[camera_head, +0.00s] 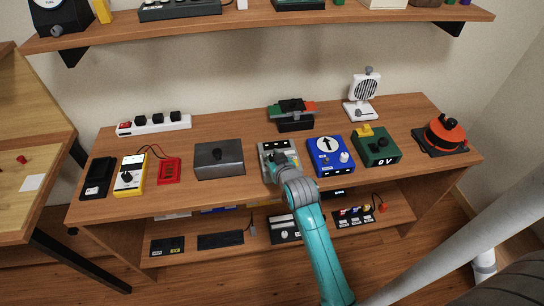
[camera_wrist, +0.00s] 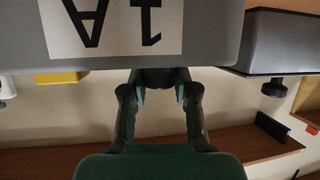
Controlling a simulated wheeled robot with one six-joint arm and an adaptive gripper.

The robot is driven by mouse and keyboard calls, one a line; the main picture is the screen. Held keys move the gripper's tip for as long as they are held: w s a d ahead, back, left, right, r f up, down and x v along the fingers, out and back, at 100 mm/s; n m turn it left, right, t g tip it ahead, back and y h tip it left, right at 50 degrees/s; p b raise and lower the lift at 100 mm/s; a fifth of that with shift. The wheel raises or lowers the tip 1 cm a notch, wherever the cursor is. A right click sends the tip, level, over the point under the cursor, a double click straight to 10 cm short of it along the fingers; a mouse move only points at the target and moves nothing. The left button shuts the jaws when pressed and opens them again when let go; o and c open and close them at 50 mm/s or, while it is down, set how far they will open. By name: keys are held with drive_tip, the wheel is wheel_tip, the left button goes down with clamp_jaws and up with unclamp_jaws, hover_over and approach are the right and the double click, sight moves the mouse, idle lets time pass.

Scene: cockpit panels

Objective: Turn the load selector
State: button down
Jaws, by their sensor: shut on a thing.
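A grey box (camera_head: 268,147) stands on the table directly under my gripper, which hides part of it. In the wrist view, the grey box (camera_wrist: 215,35) fills the top, with a white label (camera_wrist: 115,25) that reads "1 A" upside down. My gripper (camera_head: 281,162) reaches the box from the front. In the wrist view, my gripper (camera_wrist: 160,92) has its green fingers closed around a dark round knob (camera_wrist: 158,77) under the box's edge. The fingers cover the knob's sides, and its pointer is hidden. I take this knob to be the load selector.
A dark grey box (camera_head: 219,172) is close on the left. A shelf (camera_head: 240,24) hangs above.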

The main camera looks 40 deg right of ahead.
drive_tip(key=shift+f, duration=0.1)
idle(0.5)
drive_tip(key=c, duration=0.9)
unclamp_jaws()
drive_tip(key=shift+o, duration=0.2)
drive_tip(key=v, duration=1.2)
drive_tip(key=shift+s+d, duration=0.1)
